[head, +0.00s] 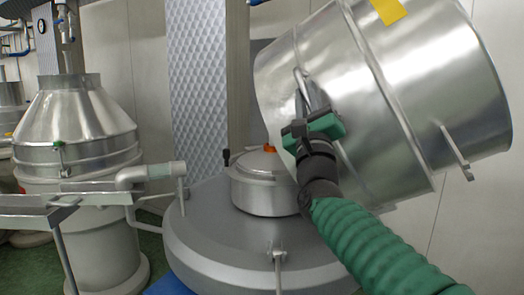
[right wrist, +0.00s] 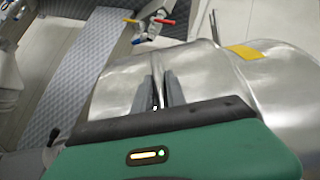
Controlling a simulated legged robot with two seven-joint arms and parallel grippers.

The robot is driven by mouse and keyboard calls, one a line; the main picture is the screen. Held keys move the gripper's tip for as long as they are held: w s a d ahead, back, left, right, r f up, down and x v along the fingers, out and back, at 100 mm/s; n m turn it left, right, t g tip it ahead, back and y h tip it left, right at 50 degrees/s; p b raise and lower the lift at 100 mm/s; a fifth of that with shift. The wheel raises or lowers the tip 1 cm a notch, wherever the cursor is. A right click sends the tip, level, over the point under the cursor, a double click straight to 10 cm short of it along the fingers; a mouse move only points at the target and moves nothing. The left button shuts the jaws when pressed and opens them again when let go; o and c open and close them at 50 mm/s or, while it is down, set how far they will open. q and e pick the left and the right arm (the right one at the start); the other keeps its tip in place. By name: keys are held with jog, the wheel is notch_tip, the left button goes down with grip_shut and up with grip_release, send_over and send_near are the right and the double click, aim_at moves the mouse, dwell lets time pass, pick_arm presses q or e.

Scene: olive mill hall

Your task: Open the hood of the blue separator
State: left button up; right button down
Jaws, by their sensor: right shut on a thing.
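The separator's hood (head: 420,85) is a large shiny metal drum with a yellow label. It is raised and tilted to the right, clear of the grey round base (head: 215,245). A small lidded bowl (head: 262,190) with an orange knob shows on top of the base. Some blue (head: 170,285) shows below the base. My right gripper (head: 302,127) is shut on the bar handle (head: 299,85) at the hood's side. In the right wrist view my right gripper (right wrist: 161,92) has its fingers around the handle, against the hood (right wrist: 120,75). My left gripper is out of view.
A second separator with a cone-shaped metal hood (head: 82,115) stands at the left, closed. A pipe (head: 150,172) and a metal rail (head: 90,198) lie between the two. A textured column (head: 198,80) and a pale wall are behind.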

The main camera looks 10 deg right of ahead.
aim_at(389, 96)
jog(key=s+d+m+h+b, duration=0.2)
jog(key=s+d, duration=0.1)
jog(key=d, duration=0.1)
jog(key=s+d+m+h+b, duration=0.2)
jog(key=d+m+b, duration=0.1)
jog(key=d, duration=0.1)
jog(key=s+d+m+h+b, duration=0.2)
jog(key=s+d+b, duration=0.1)
jog(key=d, duration=0.1)
jog(key=shift+s+d+r+g+h, duration=0.15)
jog(key=shift+s+r+g+h, duration=0.15)
jog(key=shift+s+g, duration=0.1)
jog(key=shift+s+d+r+m+h+b, duration=0.1)
jog(key=shift+s+d+m+h+b, duration=0.15)
jog(key=shift+d+m+h+b, duration=0.35)
jog(key=shift+s, duration=0.1)
jog(key=c, duration=1.7)
grip_release()
jog(key=o, duration=0.3)
jog(key=shift+w, duration=0.3)
jog(key=shift+o, duration=0.2)
jog(key=shift+s+d, duration=0.15)
jog(key=shift+s, duration=0.05)
